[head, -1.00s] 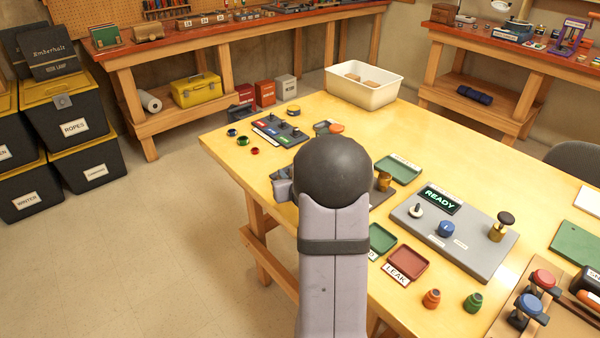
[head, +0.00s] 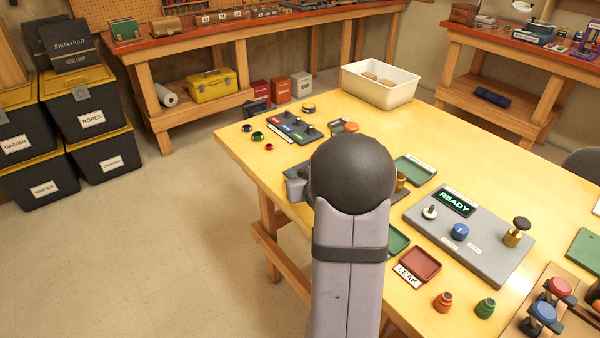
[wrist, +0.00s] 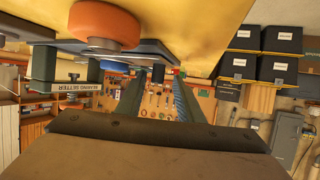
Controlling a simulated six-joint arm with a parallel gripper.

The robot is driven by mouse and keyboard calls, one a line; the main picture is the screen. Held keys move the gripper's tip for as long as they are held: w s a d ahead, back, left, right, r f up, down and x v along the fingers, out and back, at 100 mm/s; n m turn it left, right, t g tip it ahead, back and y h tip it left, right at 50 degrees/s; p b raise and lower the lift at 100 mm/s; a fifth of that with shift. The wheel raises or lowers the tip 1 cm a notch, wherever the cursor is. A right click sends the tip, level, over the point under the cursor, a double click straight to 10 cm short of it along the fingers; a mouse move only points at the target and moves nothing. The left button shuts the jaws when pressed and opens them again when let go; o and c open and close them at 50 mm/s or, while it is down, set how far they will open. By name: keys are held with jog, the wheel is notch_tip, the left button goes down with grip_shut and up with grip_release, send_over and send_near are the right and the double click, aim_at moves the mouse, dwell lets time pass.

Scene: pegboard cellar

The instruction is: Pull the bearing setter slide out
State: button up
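The bearing setter (wrist: 72,86) shows in the wrist view at left as a dark green body with a white name label. The view is upside down, with the tabletop along the top. A large orange knob (wrist: 103,25) hangs close to the camera by the setter; which part it belongs to is unclear. My gripper (wrist: 158,82) has its two fingers apart, with the far pegboard showing between them. A small dark piece (wrist: 158,73) shows near the fingertips; I cannot tell whether it is the slide. In the head view my arm hides the gripper and most of the setter.
A grey panel (head: 485,254) with a READY display stands right of my arm. Green (head: 415,169) and red (head: 419,263) trays lie nearby. A slab with coloured labels (head: 288,127) and small rings lie at the far left. A white bin (head: 379,92) stands at the back.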

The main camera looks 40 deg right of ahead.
jog(key=shift+v, duration=2.8)
jog(key=shift+w+a+p, duration=0.1)
jog(key=shift+a+p, duration=0.25)
jog(key=shift+a, duration=0.2)
jog(key=s+a+r+n+g+y+p, duration=0.1)
jog(key=s+a+n+g+y+p, duration=0.15)
jog(key=s+a+g+p, duration=0.65)
jog(key=s+a+r+n+g+y+p, duration=0.1)
jog(key=s+a+n+g+y+p, duration=0.15)
jog(key=s+a, duration=1.3)
jog(key=w+a+f+b, duration=0.3)
jog(key=w+f+b, duration=0.1)
jog(key=f+b, duration=0.6)
jog(key=shift+f+m+g, duration=0.25)
jog(key=shift+m+g, duration=0.05)
jog(key=shift+g, duration=0.15)
